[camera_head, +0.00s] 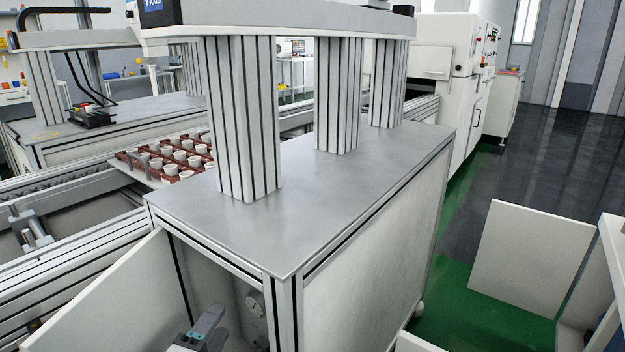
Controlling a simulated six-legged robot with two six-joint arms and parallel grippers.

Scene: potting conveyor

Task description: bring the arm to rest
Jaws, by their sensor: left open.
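My left gripper (203,328) shows at the bottom edge, left of centre, in front of the open lower part of the machine cabinet (310,205). Its grey fingers are open, and I see nothing between them. The rest of my left arm is below the picture. My right gripper is not in view.
Metal posts (240,120) stand on the cabinet top. A red-brown tray (135,170) of white pots is on the conveyor behind it. A white panel (85,305) juts out at lower left. Another pale panel (520,255) stands at right. Dark floor (540,150) lies clear beyond.

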